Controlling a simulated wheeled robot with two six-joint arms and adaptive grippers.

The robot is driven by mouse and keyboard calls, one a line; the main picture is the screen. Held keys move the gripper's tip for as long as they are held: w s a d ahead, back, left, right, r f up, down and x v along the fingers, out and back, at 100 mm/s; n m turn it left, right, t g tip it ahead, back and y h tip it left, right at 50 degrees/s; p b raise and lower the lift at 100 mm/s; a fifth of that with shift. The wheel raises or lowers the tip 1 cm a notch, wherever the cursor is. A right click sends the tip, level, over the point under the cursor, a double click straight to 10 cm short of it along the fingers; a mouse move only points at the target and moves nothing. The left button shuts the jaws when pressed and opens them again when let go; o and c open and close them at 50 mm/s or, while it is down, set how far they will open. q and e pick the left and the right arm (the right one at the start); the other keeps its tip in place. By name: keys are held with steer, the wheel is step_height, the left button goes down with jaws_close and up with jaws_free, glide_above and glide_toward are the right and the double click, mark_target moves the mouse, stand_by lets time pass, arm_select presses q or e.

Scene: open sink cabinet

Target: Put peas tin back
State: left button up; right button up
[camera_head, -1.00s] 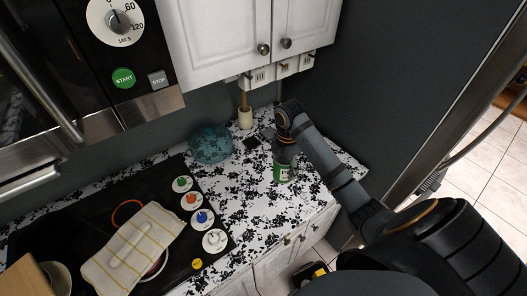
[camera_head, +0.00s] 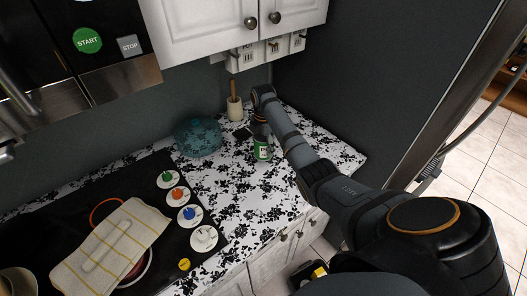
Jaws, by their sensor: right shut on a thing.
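The peas tin (camera_head: 262,153) is a small green can with a pale label, over the patterned countertop at the right of the stove. My right gripper (camera_head: 260,135) comes down from above and is shut on the tin's top. The tin looks upright; whether its base touches the counter I cannot tell. The fingertips are partly hidden by my wrist. My left gripper is not in view.
A utensil holder (camera_head: 235,109) stands at the wall beside a blue glass bowl (camera_head: 198,138). A stove with coloured knobs and a striped towel (camera_head: 112,250) lies at left. White wall cabinets (camera_head: 205,28) hang above. The counter in front of the tin is clear.

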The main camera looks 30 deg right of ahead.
mark_target(264, 151)
steer(key=shift+f+p, duration=0.4)
steer(key=shift+f, duration=1.15)
steer(key=o, duration=1.8)
steer(key=shift+s, duration=0.1)
steer(key=shift+c, duration=0.2)
